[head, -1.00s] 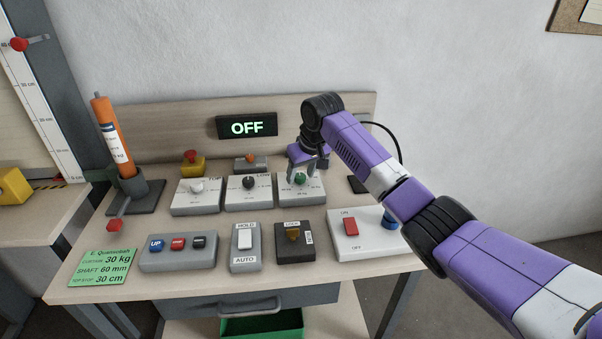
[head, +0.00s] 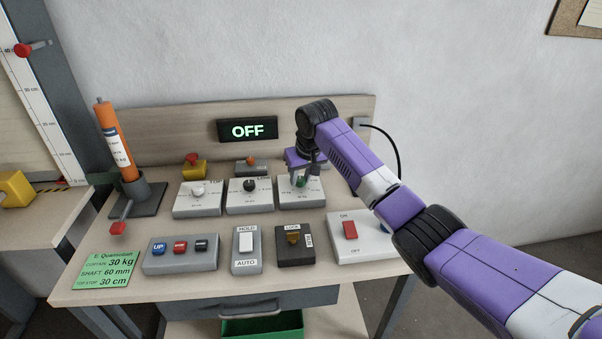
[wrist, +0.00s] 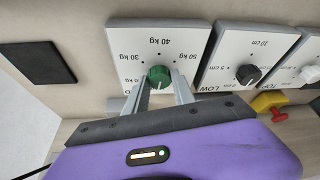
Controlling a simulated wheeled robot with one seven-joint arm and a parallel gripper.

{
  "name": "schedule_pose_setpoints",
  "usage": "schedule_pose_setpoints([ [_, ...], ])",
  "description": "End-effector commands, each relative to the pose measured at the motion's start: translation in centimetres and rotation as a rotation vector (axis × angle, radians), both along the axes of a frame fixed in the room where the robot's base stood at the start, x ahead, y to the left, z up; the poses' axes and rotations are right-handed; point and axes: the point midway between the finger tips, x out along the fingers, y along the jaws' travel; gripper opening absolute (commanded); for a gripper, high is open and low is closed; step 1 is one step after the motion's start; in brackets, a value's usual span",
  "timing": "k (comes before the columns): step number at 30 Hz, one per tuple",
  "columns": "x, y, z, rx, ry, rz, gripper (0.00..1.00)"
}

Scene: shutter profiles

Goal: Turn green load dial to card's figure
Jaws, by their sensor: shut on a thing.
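The green load dial (wrist: 160,77) sits on a white panel (wrist: 120,40) printed with 30 kg, 40 kg and 50 kg. My gripper (wrist: 160,84) is shut on it, one finger on each side. I cannot clearly read where the dial's mark points. In the head view my gripper (head: 303,180) is on the dial at the right end of the back row, partly hiding it. The green card (head: 106,269) at the table's front left reads curtain 30 kg, shaft 60 mm, top stop 30 cm.
A LOW dial with a black knob (head: 249,185) stands directly left of the load panel, then a white-knobbed dial (head: 198,190). The display (head: 247,130) reads OFF. In front are the button box (head: 180,254), HOLD/AUTO switch (head: 246,245), lock box (head: 294,250) and red on/off switch (head: 350,230).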

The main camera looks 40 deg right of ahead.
Motion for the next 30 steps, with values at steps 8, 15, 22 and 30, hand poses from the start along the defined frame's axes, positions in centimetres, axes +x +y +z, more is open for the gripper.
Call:
schedule_pose_setpoints([
  [8, 0.13, 0.48, 0.40, 0.003, 0.002, -0.235, 0.00],
  [15, 0.25, 0.50, 0.21, 0.001, 0.002, -0.464, 0.00],
  [22, 0.38, 0.50, -0.01, 0.000, 0.000, -0.660, 0.00],
  [30, 0.46, 0.47, -0.02, 0.000, -0.001, -0.822, 0.00],
])
